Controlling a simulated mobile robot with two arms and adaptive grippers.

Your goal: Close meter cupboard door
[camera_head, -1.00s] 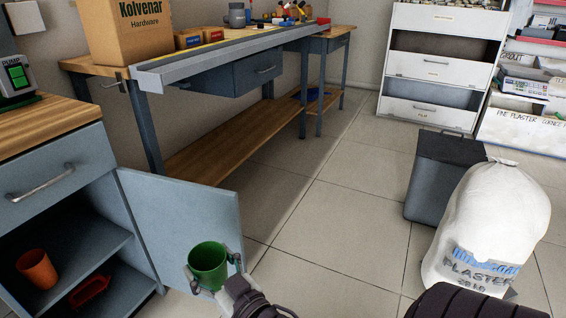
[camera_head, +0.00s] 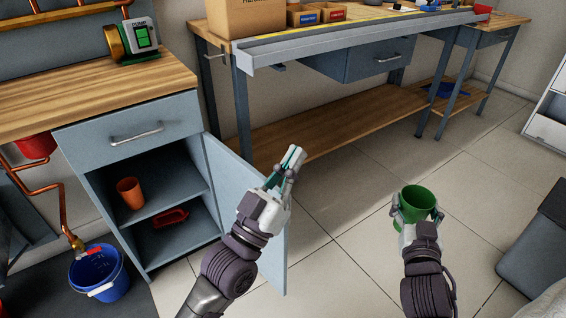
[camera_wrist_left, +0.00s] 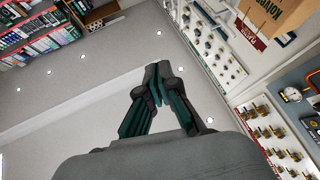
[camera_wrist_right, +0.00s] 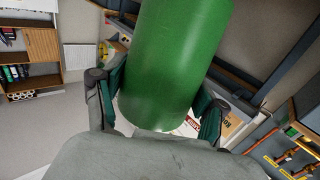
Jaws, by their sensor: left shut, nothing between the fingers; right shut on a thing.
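The meter cupboard (camera_head: 133,232) is a grey-blue cabinet with a drawer and a wooden top, at the left in the head view. Its door (camera_head: 227,180) stands open, swung out to the right. My left gripper (camera_head: 292,158) is shut and empty, in front of the door and hiding part of it; I cannot tell whether it touches. The left wrist view shows its fingertips (camera_wrist_left: 157,80) together. My right gripper (camera_head: 417,215) is shut on a green cup (camera_head: 416,203), held over the floor right of the door. The cup (camera_wrist_right: 175,60) fills the right wrist view.
An orange cup (camera_head: 130,193) and a red tray (camera_head: 171,217) are inside the cupboard. A blue bucket (camera_head: 99,272) stands left of it. A workbench (camera_head: 330,130) is behind the door. A dark bin (camera_head: 540,235) is at the right. Open floor lies between.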

